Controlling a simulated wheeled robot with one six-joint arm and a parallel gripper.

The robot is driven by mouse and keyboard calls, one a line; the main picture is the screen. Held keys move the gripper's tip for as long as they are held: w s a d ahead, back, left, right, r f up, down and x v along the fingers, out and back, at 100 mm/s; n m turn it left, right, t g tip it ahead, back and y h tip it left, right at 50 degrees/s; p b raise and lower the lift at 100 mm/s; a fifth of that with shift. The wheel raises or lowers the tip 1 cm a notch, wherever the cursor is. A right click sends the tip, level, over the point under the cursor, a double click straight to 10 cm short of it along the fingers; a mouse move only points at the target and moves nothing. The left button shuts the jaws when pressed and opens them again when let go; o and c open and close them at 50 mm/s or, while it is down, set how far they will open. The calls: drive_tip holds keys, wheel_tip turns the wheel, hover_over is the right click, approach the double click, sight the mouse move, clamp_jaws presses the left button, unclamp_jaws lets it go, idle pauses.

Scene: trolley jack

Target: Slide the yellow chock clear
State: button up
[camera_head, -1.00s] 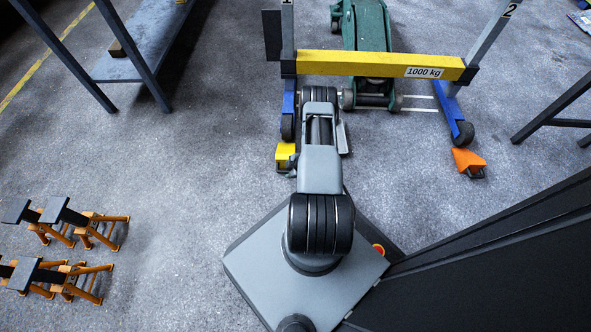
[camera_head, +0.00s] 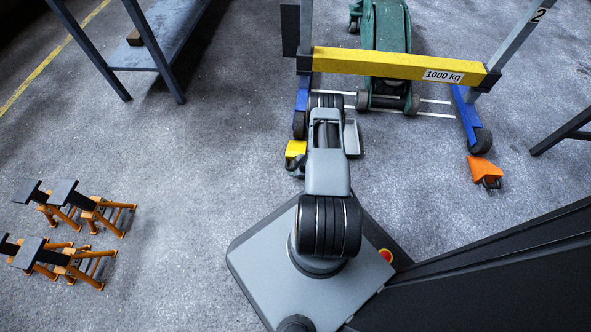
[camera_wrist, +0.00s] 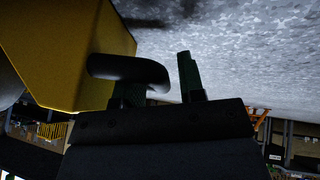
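The yellow chock (camera_head: 296,149) lies on the floor by the left blue leg's wheel (camera_head: 299,126), left of my arm. I cannot tell whether it touches the wheel. In the wrist view the chock (camera_wrist: 65,45) fills the upper left, with its dark looped handle (camera_wrist: 128,70) toward my gripper (camera_wrist: 160,88). My gripper's fingers are apart, with a gap between them. The left finger is partly hidden behind the handle, and the right finger stands clear to its right.
A yellow beam marked 1000 kg (camera_head: 395,64) spans the blue-legged frame, with a green trolley jack (camera_head: 386,40) behind. An orange chock (camera_head: 482,170) lies by the right wheel (camera_head: 481,141). Orange stands (camera_head: 75,265) are at left. Floor between them and my base is clear.

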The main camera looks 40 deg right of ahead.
clamp_jaws()
drive_tip(key=shift+s, duration=0.15)
